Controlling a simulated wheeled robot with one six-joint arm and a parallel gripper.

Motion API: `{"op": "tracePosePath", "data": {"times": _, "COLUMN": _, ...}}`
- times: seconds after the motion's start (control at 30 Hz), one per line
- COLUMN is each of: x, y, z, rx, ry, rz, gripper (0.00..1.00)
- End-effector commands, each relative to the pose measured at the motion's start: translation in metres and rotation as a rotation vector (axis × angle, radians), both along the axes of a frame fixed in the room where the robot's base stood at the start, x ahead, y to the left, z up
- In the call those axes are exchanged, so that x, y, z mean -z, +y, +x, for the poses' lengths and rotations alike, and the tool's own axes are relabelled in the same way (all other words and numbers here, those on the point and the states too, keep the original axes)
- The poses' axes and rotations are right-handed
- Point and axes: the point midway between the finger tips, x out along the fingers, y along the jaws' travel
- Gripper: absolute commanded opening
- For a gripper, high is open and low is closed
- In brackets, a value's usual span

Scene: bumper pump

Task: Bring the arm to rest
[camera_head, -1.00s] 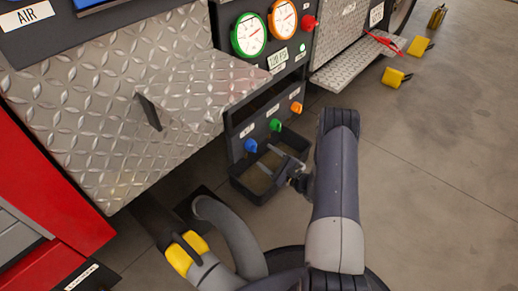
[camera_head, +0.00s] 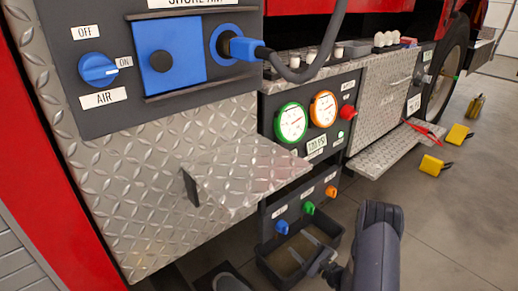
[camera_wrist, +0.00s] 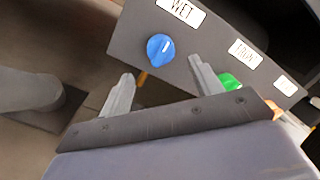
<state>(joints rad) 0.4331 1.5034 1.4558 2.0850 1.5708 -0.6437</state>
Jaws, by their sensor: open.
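My gripper (camera_head: 308,254) is at the bottom of the head view, over the black tray (camera_head: 266,272) beneath the drain panel. Its two fingers are apart with nothing between them. In the wrist view my gripper (camera_wrist: 161,72) is also open. The blue knob (camera_wrist: 160,49), under a WET label, shows beyond the gap between the fingertips, and the green knob (camera_wrist: 230,82) is partly behind the right finger. I cannot tell whether either finger touches a knob. The blue knob (camera_head: 282,227), green knob (camera_head: 309,208) and orange knob (camera_head: 331,192) are in a row in the head view.
A diamond-plate step (camera_head: 245,175) juts out left of the drain panel. Above are a green gauge (camera_head: 291,122), an orange gauge (camera_head: 323,109) and a blue AIR switch (camera_head: 98,69). Yellow chocks (camera_head: 434,165) lie on the floor at right. Open floor (camera_head: 455,235) is at lower right.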

Motion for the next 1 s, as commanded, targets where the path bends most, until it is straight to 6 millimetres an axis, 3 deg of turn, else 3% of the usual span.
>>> {"op": "tracePosePath", "data": {"times": 0.2, "x": -0.001, "y": 0.026, "z": 0.035, "rx": -0.003, "ry": -0.004, "rz": -0.001, "gripper": 0.61}}
{"op": "tracePosePath", "data": {"times": 0.43, "x": -0.005, "y": 0.043, "z": 0.059, "rx": -0.001, "ry": -0.001, "rz": 0.000, "gripper": 0.61}}
{"op": "tracePosePath", "data": {"times": 1.0, "x": -0.007, "y": 0.044, "z": 0.061, "rx": 0.001, "ry": 0.015, "rz": 0.020, "gripper": 0.61}}
